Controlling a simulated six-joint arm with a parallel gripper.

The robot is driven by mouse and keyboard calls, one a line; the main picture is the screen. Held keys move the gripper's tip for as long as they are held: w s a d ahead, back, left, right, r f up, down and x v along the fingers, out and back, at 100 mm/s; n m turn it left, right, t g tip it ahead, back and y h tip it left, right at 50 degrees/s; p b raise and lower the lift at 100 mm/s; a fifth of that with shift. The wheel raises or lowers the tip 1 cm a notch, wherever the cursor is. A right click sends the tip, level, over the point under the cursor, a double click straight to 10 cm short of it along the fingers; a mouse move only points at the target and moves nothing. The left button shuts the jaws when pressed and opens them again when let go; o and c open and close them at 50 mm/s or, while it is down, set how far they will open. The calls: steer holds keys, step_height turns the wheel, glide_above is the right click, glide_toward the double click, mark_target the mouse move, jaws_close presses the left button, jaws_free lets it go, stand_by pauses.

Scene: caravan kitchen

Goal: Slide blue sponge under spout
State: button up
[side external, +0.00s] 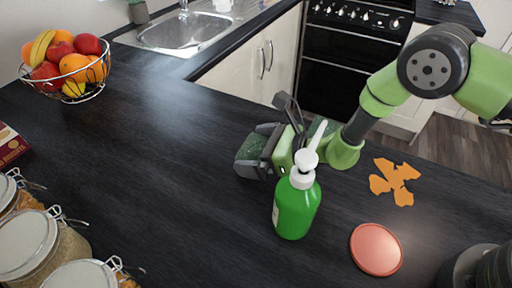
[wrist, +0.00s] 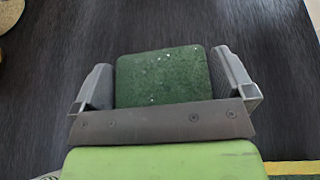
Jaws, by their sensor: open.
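A flat block with a dark green, speckled top, likely the sponge, lies on the dark worktop; it shows in the wrist view (wrist: 162,76) and the side view (side external: 250,149). No blue face of it is visible. My gripper (wrist: 168,85) is open, with one finger on each side of the block and a small gap at each side. In the side view my gripper (side external: 258,148) is low at the worktop, behind and left of the green soap bottle (side external: 296,209). The bottle stands upright with a white pump; its spout (side external: 318,134) points up and right in the picture, overlapping my gripper.
A coral disc (side external: 376,249) and an orange flat patch (side external: 394,181) lie right of the bottle. A wire fruit bowl (side external: 68,88) and glass jars (side external: 38,246) stand at left. The worktop between them and my gripper is clear. A sink (side external: 184,32) is behind.

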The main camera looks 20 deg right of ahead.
steer(key=c, duration=0.6)
steer(key=shift+s+d, duration=4.15)
steer(key=shift+s, duration=0.15)
steer(key=o, duration=0.6)
steer(key=v, duration=1)
steer(key=shift+f, duration=0.1)
